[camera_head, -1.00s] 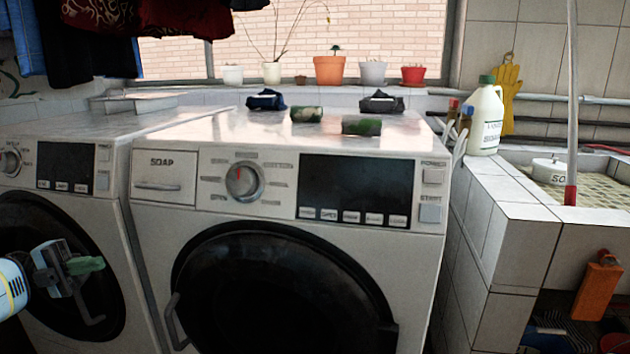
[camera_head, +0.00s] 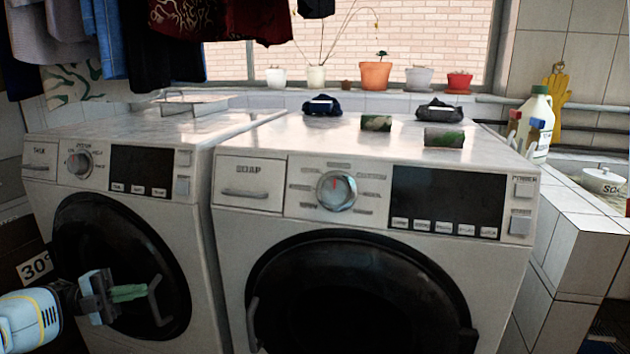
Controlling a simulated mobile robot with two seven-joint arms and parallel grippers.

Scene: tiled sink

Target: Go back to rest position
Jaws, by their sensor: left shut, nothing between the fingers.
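My left gripper (camera_head: 132,292) is at the lower left, in front of the black round door of the left washing machine (camera_head: 198,185). Its fingers are greenish and closed together with nothing between them. The grey gripper body and my light blue and white wrist show behind the fingers. The fingers point right, close in the picture to the door's grey handle; I cannot tell whether they touch it. My right gripper is not in view.
The right washing machine (camera_head: 238,220) stands beside the left one. A tiled sink wall (camera_head: 575,230) is at right. Clothes (camera_head: 225,18) hang above.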

